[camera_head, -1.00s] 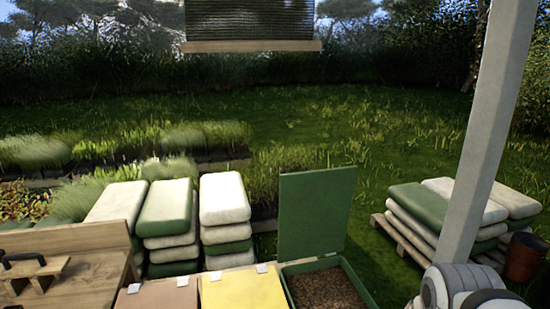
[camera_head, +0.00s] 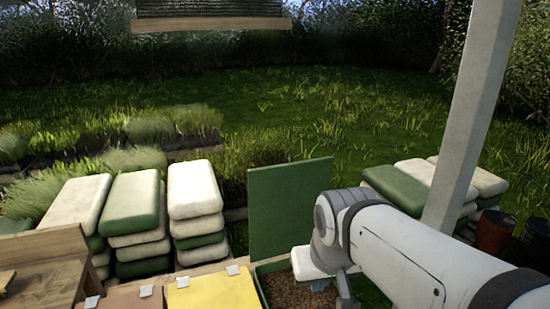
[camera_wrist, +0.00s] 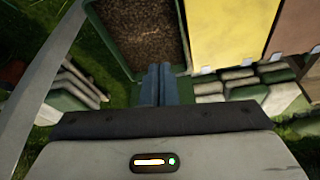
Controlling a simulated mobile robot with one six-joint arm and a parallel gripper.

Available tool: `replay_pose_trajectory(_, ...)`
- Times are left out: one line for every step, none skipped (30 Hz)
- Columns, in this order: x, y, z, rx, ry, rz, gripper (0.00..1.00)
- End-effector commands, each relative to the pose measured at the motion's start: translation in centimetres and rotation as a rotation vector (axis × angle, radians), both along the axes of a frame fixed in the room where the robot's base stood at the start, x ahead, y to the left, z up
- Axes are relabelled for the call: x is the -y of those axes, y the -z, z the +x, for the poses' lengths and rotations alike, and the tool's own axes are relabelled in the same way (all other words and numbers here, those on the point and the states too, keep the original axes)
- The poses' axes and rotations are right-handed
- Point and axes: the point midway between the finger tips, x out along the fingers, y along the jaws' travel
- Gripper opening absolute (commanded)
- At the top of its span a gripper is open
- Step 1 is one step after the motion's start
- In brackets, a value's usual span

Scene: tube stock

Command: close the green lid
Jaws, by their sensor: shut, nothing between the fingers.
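The green lid (camera_head: 283,200) stands upright, open, at the back of a green bin in the head view. The green bin (camera_head: 262,288) holds brown granular stuff, and its rim also shows at the top of the wrist view (camera_wrist: 112,45). My gripper (camera_head: 345,301) is low over the right part of the bin in the head view, in front of the lid. In the wrist view my gripper (camera_wrist: 159,70) has its two fingers together with nothing between them, near the bin's edge. The arm hides the right side of the bin, and whether the fingers touch anything is unclear.
A yellow lid (camera_head: 212,290) and a tan lid (camera_head: 125,299) lie shut to the left. Stacked sacks (camera_head: 135,205) stand behind them, with more sacks (camera_head: 400,185) at the right. A grey post (camera_head: 470,120) rises right of the green lid. Grass lies open behind.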

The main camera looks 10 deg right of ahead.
Motion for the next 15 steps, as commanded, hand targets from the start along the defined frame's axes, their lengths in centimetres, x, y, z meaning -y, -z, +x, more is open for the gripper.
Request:
replay_pose_trajectory(-0.2,-1.4,2.4,0.013,-0.011,0.003,0.00)
replay_pose_trajectory(-0.2,-2.3,3.9,0.023,-0.017,0.006,0.00)
replay_pose_trajectory(-0.3,-3.7,6.1,0.040,-0.026,0.010,0.00)
replay_pose_trajectory(-0.3,-4.7,7.9,0.053,-0.033,0.012,0.00)
replay_pose_trajectory(-0.2,-5.7,9.7,0.067,-0.042,0.014,0.00)
replay_pose_trajectory(-0.2,-7.0,12.2,0.084,-0.053,0.017,0.00)
replay_pose_trajectory(-0.2,-7.9,14.0,0.097,-0.061,0.020,0.00)
replay_pose_trajectory(-0.1,-8.7,15.8,0.110,-0.069,0.020,0.00)
replay_pose_trajectory(0.0,-9.8,18.2,0.129,-0.080,0.023,0.00)
replay_pose_trajectory(0.0,-10.5,20.0,0.144,-0.089,0.024,0.00)
replay_pose_trajectory(0.1,-11.2,21.7,0.158,-0.097,0.026,0.00)
replay_pose_trajectory(0.2,-12.0,24.0,0.176,-0.110,0.027,0.00)
replay_pose_trajectory(0.3,-12.5,25.5,0.189,-0.117,0.029,0.00)
replay_pose_trajectory(0.3,-13.0,27.0,0.202,-0.126,0.028,0.00)
replay_pose_trajectory(0.5,-13.5,28.9,0.218,-0.136,0.028,0.00)
